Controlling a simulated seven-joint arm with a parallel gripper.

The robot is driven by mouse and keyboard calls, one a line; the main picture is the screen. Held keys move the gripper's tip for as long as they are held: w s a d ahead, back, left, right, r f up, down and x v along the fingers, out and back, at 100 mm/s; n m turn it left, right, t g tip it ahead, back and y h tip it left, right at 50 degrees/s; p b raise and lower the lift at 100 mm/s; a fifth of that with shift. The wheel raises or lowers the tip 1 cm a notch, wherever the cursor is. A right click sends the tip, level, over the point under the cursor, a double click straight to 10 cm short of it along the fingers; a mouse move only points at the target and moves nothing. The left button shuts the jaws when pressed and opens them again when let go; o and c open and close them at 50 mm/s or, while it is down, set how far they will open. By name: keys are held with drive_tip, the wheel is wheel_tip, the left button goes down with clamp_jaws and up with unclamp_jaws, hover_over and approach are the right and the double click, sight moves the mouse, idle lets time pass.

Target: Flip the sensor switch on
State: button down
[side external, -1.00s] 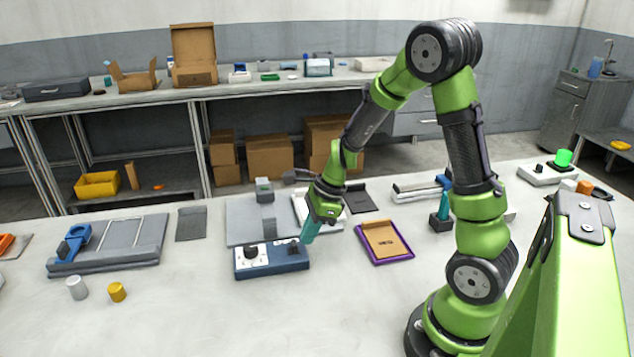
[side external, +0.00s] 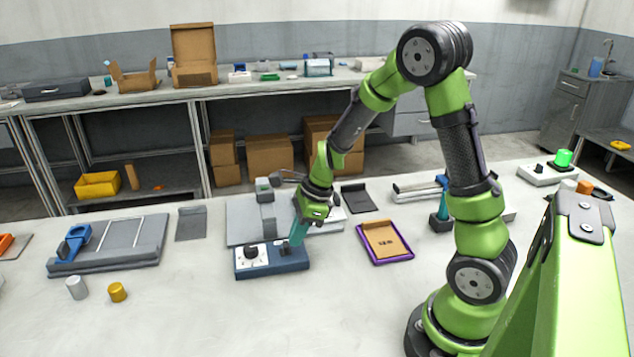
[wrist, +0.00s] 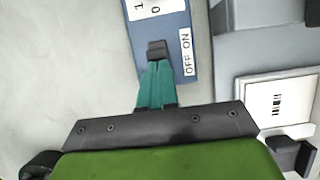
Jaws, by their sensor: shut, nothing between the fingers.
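The blue control box (side external: 290,263) sits on the table, with a white dial panel and black knob (side external: 252,252) at its left end. The black sensor switch (wrist: 158,49) shows in the wrist view, beside a white label (wrist: 187,52) reading OFF ON. My gripper (side external: 294,241) points down over the box, right of the knob; its teal fingers are together and empty. In the wrist view the fingertips (wrist: 156,66) are right at the near edge of the switch; I cannot tell whether they touch. The fingers partly hide the box's top.
A grey platform (side external: 238,222) stands right behind the box. A purple-edged tray (side external: 385,242) lies to the right. A grey fixture with a blue clamp (side external: 75,242) and two small cylinders (side external: 117,292) are at the left. The table's front is clear.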

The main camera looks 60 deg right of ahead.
drive_tip(key=s+d, duration=0.1)
drive_tip(key=s+d+r, duration=0.1)
drive_tip(key=s+d, duration=0.1)
drive_tip(key=shift+d, duration=0.1)
drive_tip(key=v, duration=0.9)
drive_tip(key=s+a+r+n+t, duration=0.1)
drive_tip(key=s+a+r+n, duration=0.1)
drive_tip(key=n, duration=0.5)
drive_tip(key=s+a+r+n+t, duration=0.1)
drive_tip(key=s+a+r+n, duration=0.2)
drive_tip(key=a+n, duration=0.4)
drive_tip(key=s+a+r+n+t+h, duration=0.1)
drive_tip(key=s+a+r+n+t, duration=0.1)
drive_tip(key=a+r+n, duration=0.3)
drive_tip(key=s+n, duration=0.1)
drive_tip(key=n, duration=0.3)
